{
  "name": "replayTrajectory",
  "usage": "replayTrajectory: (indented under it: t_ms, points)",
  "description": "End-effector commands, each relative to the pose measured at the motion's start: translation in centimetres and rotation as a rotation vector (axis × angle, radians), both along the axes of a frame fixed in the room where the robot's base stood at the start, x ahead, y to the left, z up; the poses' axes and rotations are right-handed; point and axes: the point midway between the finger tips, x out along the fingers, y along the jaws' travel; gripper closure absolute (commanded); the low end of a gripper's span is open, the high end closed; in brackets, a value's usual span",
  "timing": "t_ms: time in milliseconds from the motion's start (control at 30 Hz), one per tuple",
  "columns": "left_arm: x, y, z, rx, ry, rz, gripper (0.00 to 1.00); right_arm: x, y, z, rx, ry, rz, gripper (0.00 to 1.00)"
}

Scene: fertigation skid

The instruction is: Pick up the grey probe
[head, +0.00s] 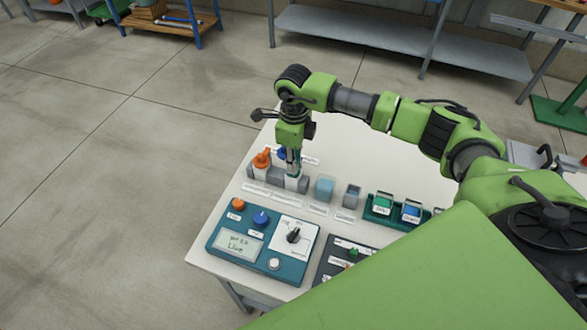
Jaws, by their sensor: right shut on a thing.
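My right gripper (293,168) points straight down over the back left part of the white table. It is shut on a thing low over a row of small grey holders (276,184). That thing is where the grey probe would be, but the fingers hide most of it, and I cannot make out whether it still sits in its holder. An orange-handled piece (262,158) stands just left of the gripper, and a blue piece (282,153) is partly hidden behind it. My left gripper is out of view.
Further right is a green tray with green and blue packs (411,211). A teal control panel (262,243) with knobs and a dial lies in front. Open floor is left.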

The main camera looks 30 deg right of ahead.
Motion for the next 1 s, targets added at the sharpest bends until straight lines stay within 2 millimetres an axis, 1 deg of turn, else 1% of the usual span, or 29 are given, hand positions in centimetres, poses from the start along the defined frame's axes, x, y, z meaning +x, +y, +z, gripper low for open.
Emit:
replayTrajectory:
  t_ms: [133, 233, 600, 800, 900, 1000]
  points:
    - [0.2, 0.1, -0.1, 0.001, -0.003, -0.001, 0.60, 0.1, 0.0, 0.2, 0.001, -0.002, 0.000, 1.00]
    - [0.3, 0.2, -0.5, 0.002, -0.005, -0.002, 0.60, 0.2, 0.0, 1.2, 0.000, -0.005, 0.001, 1.00]
    - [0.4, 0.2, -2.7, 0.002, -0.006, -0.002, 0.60, 0.2, 0.0, 8.2, 0.001, -0.006, 0.000, 1.00]
    - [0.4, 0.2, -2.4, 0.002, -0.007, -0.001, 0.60, 0.0, 0.0, 10.9, 0.000, -0.001, 0.000, 1.00]
    - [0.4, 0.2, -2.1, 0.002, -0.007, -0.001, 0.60, 0.0, 0.0, 11.6, 0.001, -0.001, 0.000, 1.00]
    - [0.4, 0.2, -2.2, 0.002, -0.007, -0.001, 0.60, 0.0, 0.0, 11.5, 0.000, 0.000, 0.000, 1.00]
